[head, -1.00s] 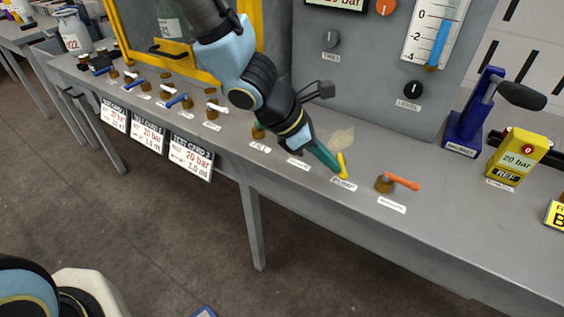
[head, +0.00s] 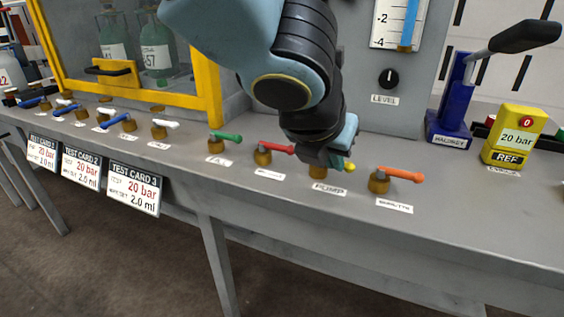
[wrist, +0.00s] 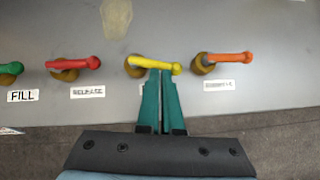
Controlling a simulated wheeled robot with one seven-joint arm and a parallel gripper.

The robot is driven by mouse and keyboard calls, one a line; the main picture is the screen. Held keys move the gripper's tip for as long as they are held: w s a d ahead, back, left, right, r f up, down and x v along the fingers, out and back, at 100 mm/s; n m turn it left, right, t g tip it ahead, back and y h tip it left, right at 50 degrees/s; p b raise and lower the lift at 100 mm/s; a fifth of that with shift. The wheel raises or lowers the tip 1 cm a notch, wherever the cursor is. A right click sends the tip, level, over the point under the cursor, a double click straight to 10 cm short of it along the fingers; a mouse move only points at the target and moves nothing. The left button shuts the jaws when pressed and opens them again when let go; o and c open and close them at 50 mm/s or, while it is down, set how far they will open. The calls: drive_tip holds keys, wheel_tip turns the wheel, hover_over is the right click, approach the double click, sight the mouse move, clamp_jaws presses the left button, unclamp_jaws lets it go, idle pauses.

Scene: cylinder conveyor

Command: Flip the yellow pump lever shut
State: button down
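The yellow pump lever (wrist: 153,64) lies across its brass valve (wrist: 136,70) in the wrist view. It points right, in line with the red and orange levers. In the head view only its yellow tip (head: 348,167) shows beside my gripper, above the PUMP label (head: 329,188). My gripper (wrist: 161,73) has its two teal fingers together, with only a thin line between them. The fingertips are at the front side of the lever, near its middle; whether they touch it I cannot tell. In the head view my wrist hides most of the fingers and lever.
The red lever (wrist: 75,63) is left of the yellow one and the orange lever (wrist: 230,57) right of it. The green lever (head: 226,137) is further left. A blue device (head: 452,115) and a yellow REF gauge (head: 515,138) stand on the bench at right.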

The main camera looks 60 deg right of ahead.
drive_tip(key=shift+d+f+n, duration=0.1)
drive_tip(key=shift+d+n, duration=0.1)
drive_tip(key=shift+n, duration=0.2)
drive_tip(key=shift+s, duration=0.1)
drive_tip(key=shift+s+d, duration=0.1)
drive_tip(key=shift+s, duration=0.05)
idle(0.4)
